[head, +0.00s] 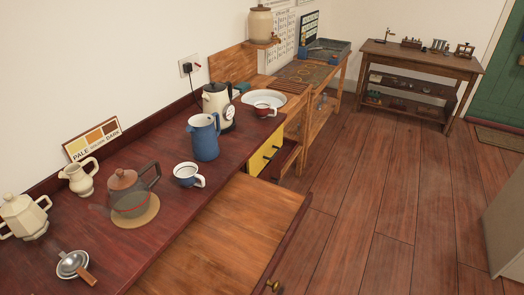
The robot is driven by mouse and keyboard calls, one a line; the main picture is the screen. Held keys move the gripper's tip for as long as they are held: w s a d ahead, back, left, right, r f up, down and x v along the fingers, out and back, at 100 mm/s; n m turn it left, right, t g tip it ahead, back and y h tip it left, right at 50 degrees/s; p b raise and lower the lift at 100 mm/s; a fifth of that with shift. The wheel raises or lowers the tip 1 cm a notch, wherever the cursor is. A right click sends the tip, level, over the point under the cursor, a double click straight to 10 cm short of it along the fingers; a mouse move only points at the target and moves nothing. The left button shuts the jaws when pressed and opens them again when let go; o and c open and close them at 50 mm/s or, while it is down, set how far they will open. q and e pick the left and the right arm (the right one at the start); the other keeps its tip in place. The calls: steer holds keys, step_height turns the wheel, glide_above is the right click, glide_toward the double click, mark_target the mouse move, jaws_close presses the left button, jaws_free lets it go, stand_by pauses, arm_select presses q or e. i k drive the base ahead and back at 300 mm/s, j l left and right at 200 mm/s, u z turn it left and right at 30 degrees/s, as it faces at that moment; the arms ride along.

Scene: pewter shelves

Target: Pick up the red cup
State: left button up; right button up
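A small red cup (262,111) stands near the far end of the dark red counter (237,150), in front of a white plate or shallow basin (281,98). It looks upright, with a pale rim. Neither of my grippers is in the head view, so I cannot see where they are or how they stand.
A blue jug (204,140), a cream kettle (213,99) and a white-and-blue cup (186,174) stand left of the red cup. A yellow drawer front (262,158) is below the counter.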

mark_target(266, 111)
steer(key=i+l+u, duration=0.15)
steer(key=u, duration=0.7)
steer(key=i+l+u, duration=0.25)
steer(key=l+u, duration=0.25)
steer(key=l, duration=0.25)
steer(key=i+l+u, duration=0.2)
steer(key=l, duration=0.25)
steer(key=l+u, duration=0.25)
steer(key=l, duration=0.15)
